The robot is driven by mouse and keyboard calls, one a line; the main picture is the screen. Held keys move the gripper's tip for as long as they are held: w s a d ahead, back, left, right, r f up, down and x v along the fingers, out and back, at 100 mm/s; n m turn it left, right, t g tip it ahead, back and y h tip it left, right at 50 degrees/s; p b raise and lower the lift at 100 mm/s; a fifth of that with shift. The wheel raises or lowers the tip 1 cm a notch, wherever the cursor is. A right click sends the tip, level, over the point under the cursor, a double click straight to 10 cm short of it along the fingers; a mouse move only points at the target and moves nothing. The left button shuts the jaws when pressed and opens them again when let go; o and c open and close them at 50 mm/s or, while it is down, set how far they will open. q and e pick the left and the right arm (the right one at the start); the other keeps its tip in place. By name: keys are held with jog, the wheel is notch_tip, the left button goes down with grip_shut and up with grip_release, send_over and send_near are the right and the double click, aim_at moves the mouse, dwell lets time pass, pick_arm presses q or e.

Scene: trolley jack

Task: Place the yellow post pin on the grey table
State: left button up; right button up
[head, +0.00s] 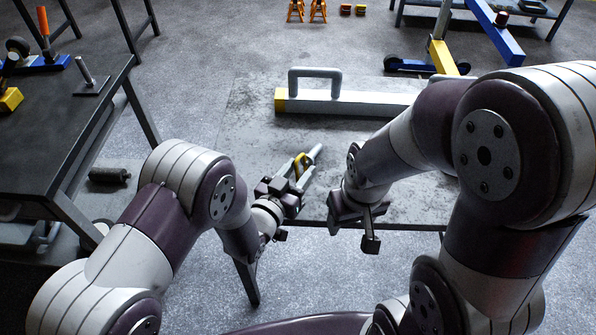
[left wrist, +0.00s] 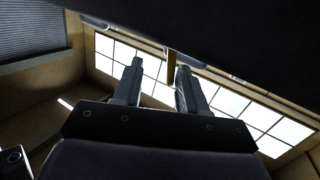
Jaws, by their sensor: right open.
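My right gripper (head: 355,222) is open and empty, to the right of the left one, at the table's near edge.
A grey beam with a yellow end and a handle (head: 345,102) lies across the grey table. A dark table (head: 60,115) at left bears a small upright post on a plate (head: 90,82) and a blue tool with an orange handle (head: 45,60). The grey table's left part is clear.

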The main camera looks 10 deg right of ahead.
pick_arm(q)
jog(key=shift+r, duration=0.15)
jog(key=shift+s+a, duration=0.2)
jog(key=shift+s, duration=0.05)
jog(key=f+v, duration=0.1)
jog(key=v, duration=1)
jog(key=w+a+y, duration=0.1)
jog(key=w+a+n+y, duration=0.1)
jog(key=w+a+y, duration=0.1)
jog(key=shift+w+r+g, duration=0.2)
jog(key=shift+w+g, duration=0.05)
jog(key=shift+g, duration=0.15)
jog(key=a+y, duration=0.1)
jog(key=w+a+n+g+y, duration=0.1)
jog(key=a, duration=0.1)
jog(key=w+a+y, duration=0.1)
jog(key=shift+a+f+g+y, duration=0.25)
jog(key=shift+a+g+y, duration=0.05)
jog(key=shift+a, duration=0.05)
jog(key=s+a+r+n+g+y, duration=0.3)
jog(key=s+a+n+g+y, duration=0.2)
jog(key=s+a+g, duration=0.4)
jog(key=s+a, duration=0.3)
jog(key=a, duration=0.2)
jog(key=shift+s+a, duration=0.25)
jog(key=shift+s, duration=0.1)
